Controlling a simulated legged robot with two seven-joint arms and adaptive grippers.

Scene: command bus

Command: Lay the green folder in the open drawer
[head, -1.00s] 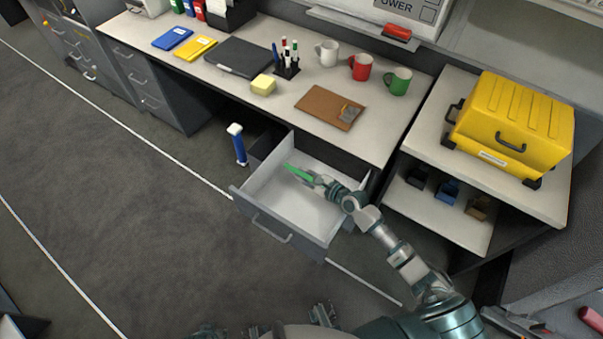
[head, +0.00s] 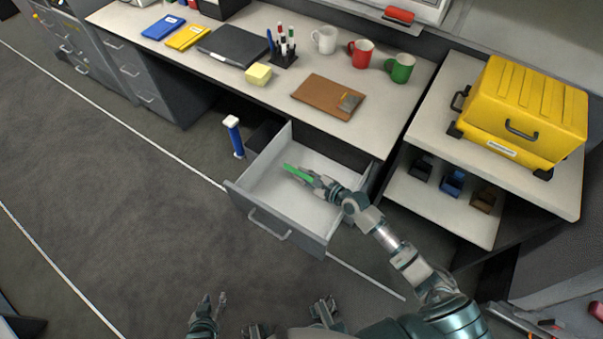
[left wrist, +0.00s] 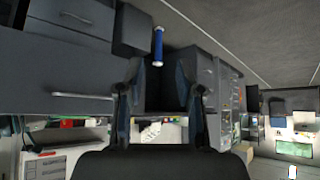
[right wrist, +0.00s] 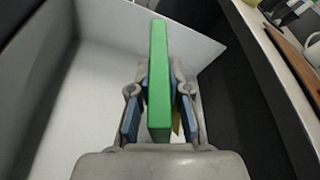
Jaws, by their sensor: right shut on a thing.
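The green folder (head: 297,173) is seen edge-on as a thin strip inside the open drawer (head: 245,200). My right gripper (head: 312,179) is shut on it. In the right wrist view the folder (right wrist: 159,75) stands on edge between the two blue-padded fingers (right wrist: 158,100), with the drawer's pale floor and walls around it. Whether its lower edge touches the drawer floor cannot be told. My left gripper (head: 214,302) is low in the head view over the floor, away from the drawer. In the left wrist view its fingers (left wrist: 160,88) are apart with nothing between them.
The desk (head: 225,88) above the drawer holds a clipboard (head: 328,97), mugs, a pen holder and a yellow block. A shelf with a yellow case (head: 525,110) stands at right. A blue post (head: 235,137) stands left of the drawer.

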